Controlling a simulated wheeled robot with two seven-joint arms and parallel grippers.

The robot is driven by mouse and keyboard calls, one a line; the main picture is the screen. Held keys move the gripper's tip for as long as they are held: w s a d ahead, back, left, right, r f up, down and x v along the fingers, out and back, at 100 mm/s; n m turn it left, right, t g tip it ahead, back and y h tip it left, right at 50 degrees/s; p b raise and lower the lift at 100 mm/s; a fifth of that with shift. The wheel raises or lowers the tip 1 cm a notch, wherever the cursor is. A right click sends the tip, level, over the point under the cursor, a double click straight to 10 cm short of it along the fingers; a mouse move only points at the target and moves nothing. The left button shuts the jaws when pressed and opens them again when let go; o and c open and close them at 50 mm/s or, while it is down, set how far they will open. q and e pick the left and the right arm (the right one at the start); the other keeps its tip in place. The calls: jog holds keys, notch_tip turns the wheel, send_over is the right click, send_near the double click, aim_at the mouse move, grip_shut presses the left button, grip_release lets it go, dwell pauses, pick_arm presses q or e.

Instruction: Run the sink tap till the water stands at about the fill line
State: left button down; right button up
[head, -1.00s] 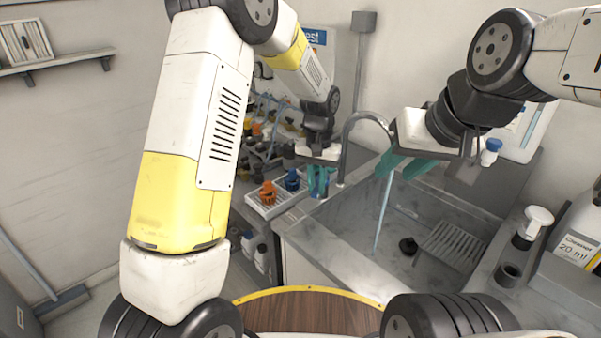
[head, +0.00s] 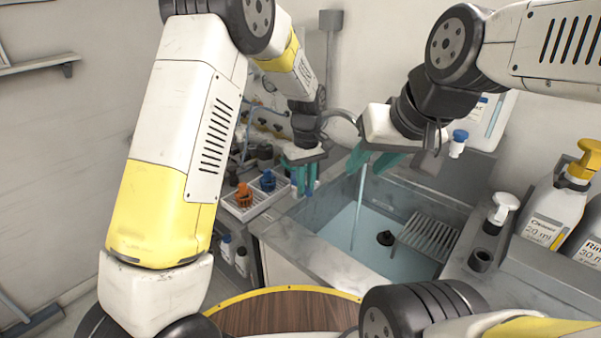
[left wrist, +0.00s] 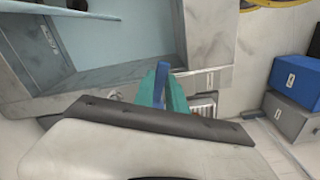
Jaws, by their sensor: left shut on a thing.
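The sink (head: 300,240) holds pale blue water (head: 345,255) over its floor. I cannot make out a fill line. A thin stream (head: 357,215) falls into it from the tap (head: 340,115), whose spout end is hidden behind my right gripper. My left gripper (head: 306,180), left of the sink, is shut on a slim blue piece (left wrist: 160,85); I cannot tell whether it is the tap's lever. My right gripper (head: 373,163) hangs above the sink by the stream; its teal fingers look apart, with nothing seen between them. The sink also shows in the left wrist view (left wrist: 205,45).
A black plug-like piece (head: 385,238) and a slatted rack (head: 425,238) are in the sink. A white tray (head: 243,212) with orange and blue parts stands to its left. Pump bottles (head: 548,215) stand on the right-hand counter.

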aim_at(306, 188)
pick_arm(q)
jog(key=shift+w+d, duration=0.1)
dwell(0.4)
jog(key=c, duration=1.4)
grip_release()
jog(key=shift+o, duration=0.2)
jog(key=shift+r, duration=3.95)
